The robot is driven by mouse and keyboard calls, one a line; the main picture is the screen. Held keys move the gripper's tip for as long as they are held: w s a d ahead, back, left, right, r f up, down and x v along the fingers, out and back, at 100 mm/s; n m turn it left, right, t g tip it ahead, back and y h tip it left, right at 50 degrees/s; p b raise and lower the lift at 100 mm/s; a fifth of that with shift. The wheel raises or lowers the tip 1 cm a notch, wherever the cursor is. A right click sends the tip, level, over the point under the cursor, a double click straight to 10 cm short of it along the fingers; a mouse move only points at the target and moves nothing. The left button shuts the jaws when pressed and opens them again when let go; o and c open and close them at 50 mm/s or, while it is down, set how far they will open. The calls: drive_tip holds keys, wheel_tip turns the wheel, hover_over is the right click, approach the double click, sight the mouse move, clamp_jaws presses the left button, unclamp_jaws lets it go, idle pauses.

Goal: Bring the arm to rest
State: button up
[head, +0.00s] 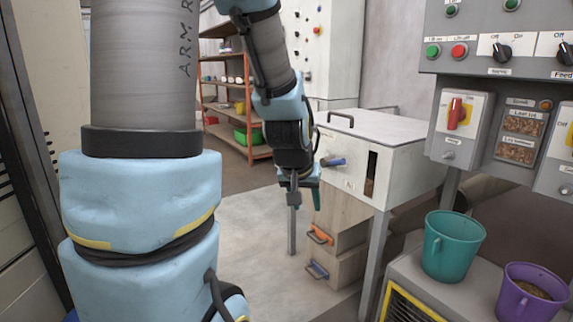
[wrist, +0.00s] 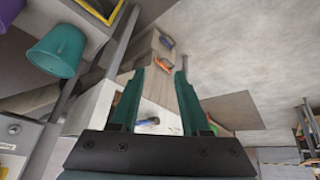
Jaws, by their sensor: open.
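My gripper (head: 305,196) hangs in the middle of the head view at the end of my blue arm, pointing down. It is just left of the white hopper box (head: 385,140) and its blue handle (head: 333,162). In the wrist view my gripper (wrist: 160,74) shows two dark green fingers spread apart with nothing between them. The blue handle also shows low in the wrist view (wrist: 147,121), beyond the fingers. I cannot tell whether the gripper touches the box.
Wooden drawers with an orange handle (head: 320,235) and a blue handle (head: 317,270) stand below the box. A teal bucket (head: 452,246) and a purple bucket (head: 528,293) stand at right under the control panel (head: 490,35). Orange shelves (head: 232,95) are behind. Floor left of the drawers is clear.

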drive_tip(key=s+a+f+n+g+y, duration=0.2)
drive_tip(key=s+a+f+g, duration=0.15)
drive_tip(key=s+a, duration=0.7)
wheel_tip(320, 180, up, 16)
drive_tip(key=w+p, duration=0.2)
drive_tip(key=p, duration=1.3)
drive_tip(key=shift+a+f+m, duration=0.25)
drive_tip(key=shift+a+m, duration=0.05)
drive_tip(key=shift+a, duration=0.05)
drive_tip(key=shift+w, duration=0.1)
